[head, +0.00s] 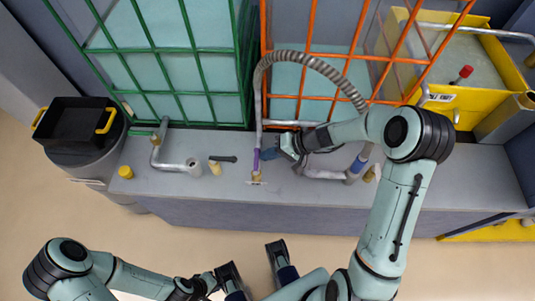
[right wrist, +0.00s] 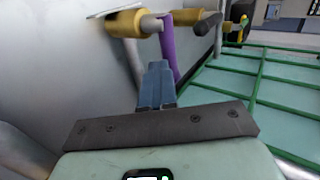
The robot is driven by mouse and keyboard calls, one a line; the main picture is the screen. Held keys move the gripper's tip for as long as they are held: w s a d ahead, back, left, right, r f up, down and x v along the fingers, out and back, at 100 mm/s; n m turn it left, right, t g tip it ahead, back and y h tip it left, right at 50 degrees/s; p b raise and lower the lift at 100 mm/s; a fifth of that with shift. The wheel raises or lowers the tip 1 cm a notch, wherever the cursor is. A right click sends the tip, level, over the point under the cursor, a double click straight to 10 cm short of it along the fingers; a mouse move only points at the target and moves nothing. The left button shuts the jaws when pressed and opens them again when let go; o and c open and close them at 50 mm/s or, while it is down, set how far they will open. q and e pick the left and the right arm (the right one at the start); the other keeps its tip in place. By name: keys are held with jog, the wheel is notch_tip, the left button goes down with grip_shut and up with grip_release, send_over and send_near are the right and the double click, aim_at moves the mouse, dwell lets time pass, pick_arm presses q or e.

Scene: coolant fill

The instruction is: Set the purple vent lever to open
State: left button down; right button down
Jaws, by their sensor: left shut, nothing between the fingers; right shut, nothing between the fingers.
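The purple vent lever (head: 256,161) is a narrow bar by a brass fitting (head: 257,177) on the grey bench, lying in line with the upright grey pipe in the head view. In the right wrist view the lever (right wrist: 168,48) runs down from the fitting, its lower end partly hidden behind my fingertips. My right gripper (head: 270,154) is shut and empty, just right of the lever; its blue fingertips also show in the right wrist view (right wrist: 157,85). They are close to the lever; I cannot tell whether they touch. My left gripper (head: 207,284) is shut, low and away from the bench.
A black-handled valve (head: 222,159) stands just left of the purple lever. A ribbed hose (head: 318,62) arches over my right gripper. Green (head: 196,50) and orange (head: 312,50) grilles stand behind. A yellow cap (head: 125,172) sits on the bench's left end.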

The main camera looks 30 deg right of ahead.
jog(key=shift+w+a, duration=0.1)
jog(key=shift+a, duration=0.25)
jog(key=p+v, duration=0.1)
jog(key=v, duration=1.3)
jog(key=shift+d+f, duration=0.2)
jog(key=shift+f, duration=0.05)
